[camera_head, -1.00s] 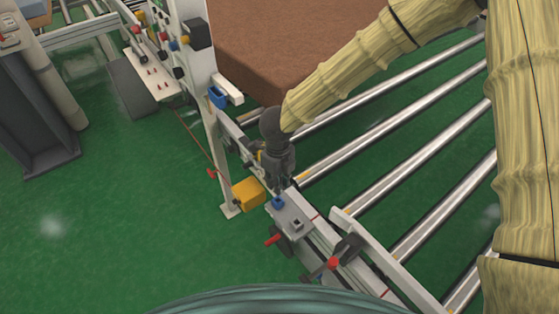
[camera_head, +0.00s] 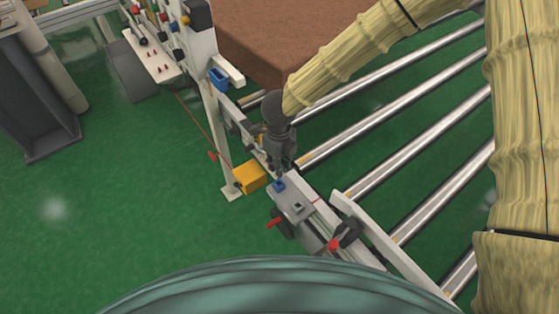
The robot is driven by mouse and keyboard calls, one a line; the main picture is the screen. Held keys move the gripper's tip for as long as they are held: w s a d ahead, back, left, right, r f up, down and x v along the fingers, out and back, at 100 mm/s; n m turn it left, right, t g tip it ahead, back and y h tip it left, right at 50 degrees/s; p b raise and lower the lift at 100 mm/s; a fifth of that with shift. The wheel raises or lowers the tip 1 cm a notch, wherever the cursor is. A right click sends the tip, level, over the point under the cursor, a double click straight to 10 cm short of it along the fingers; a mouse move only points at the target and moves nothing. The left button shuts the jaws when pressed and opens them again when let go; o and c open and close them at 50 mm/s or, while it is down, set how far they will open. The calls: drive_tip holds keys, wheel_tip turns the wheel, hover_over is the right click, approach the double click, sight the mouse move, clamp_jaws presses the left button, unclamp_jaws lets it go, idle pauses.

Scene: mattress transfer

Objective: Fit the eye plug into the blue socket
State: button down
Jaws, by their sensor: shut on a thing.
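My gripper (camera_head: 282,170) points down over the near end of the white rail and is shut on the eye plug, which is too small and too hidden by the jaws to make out. A small blue socket (camera_head: 278,186) sits at the far-left end of a grey plate (camera_head: 299,207), directly below the fingertips. I cannot tell whether the plug touches the socket or is apart from it. Another blue part (camera_head: 219,78) is fixed to the white post, well away from my gripper.
A yellow box (camera_head: 249,177) sits beside the post's foot, left of my gripper. Red-handled clamps (camera_head: 334,245) are on the rail. A brown mattress (camera_head: 290,40) lies behind, with metal rollers (camera_head: 400,133) to the right. Green floor is clear at left.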

drive_tip(key=shift+f+b, duration=0.85)
drive_tip(key=shift+f, duration=1.35)
drive_tip(key=shift+p, duration=1.05)
drive_tip(key=shift+f+b, duration=0.55)
drive_tip(key=shift+f, duration=1.1)
idle(0.7)
drive_tip(key=c, duration=1.2)
unclamp_jaws()
wheel_tip(320, 180, up, 12)
